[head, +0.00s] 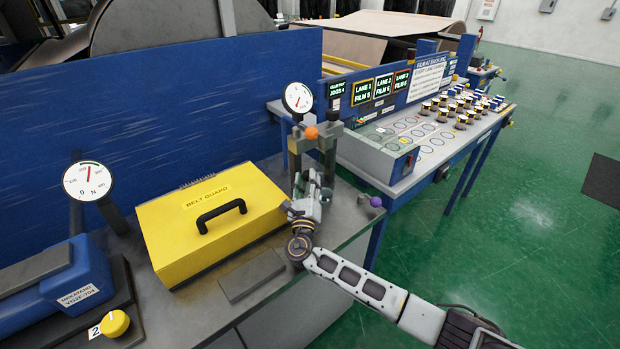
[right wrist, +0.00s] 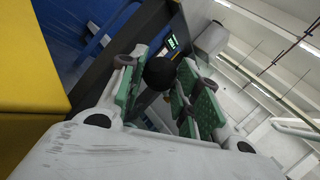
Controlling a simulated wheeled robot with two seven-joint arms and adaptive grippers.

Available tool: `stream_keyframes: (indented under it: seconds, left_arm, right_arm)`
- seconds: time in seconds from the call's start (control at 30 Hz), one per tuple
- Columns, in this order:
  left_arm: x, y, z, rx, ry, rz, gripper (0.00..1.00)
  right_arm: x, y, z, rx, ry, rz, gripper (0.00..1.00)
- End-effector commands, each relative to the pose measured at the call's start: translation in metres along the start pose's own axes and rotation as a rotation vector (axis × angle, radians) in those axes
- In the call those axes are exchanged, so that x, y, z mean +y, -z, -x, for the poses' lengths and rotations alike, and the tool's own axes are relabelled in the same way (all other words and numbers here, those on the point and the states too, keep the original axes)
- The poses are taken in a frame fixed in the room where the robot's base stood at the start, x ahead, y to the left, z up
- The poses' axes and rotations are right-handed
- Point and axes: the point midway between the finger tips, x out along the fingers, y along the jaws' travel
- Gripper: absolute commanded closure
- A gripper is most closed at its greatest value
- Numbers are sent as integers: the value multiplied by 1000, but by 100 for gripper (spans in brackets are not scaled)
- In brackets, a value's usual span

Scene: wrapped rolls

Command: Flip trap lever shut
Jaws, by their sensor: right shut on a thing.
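My right gripper (head: 312,186) is at the grey post fixture (head: 327,142) on the bench, just right of the yellow belt guard. In the right wrist view, my right gripper (right wrist: 162,92) has its green-padded fingers on both sides of a black ball knob (right wrist: 159,73), shut on it. This looks like the end of the trap lever; its shaft is mostly hidden by the fingers, so its angle is unclear. An orange ball (head: 312,132) sits at the top of the fixture, and a purple ball (head: 375,201) sticks out to its right. My left gripper is not in view.
The yellow belt guard (head: 212,222) with a black handle stands close on the left. A dial gauge (head: 298,97) rises behind the fixture. A grey plate (head: 252,276) lies in front. A blue wall panel (head: 150,120) closes the back. Green floor is free at right.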

Motion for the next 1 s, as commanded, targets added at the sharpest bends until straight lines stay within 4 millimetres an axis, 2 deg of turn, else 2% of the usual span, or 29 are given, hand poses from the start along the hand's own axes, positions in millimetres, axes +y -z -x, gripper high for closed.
stream_keyframes:
  seconds: [0.03, 0.3, 0.73, 0.97, 1.0]
  left_arm:
    - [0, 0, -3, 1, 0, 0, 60]
    - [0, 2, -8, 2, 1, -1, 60]
    - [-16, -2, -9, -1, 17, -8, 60]
    - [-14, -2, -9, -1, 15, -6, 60]
    - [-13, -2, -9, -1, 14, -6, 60]
  right_arm:
    - [4, 14, 4, 16, -4, 4, 100]
    - [8, 27, 7, 18, -1, 5, 100]
    - [8, 35, 7, 21, 3, 7, 100]
    - [8, 35, 7, 21, 4, 9, 100]
    - [8, 35, 7, 21, 5, 9, 65]
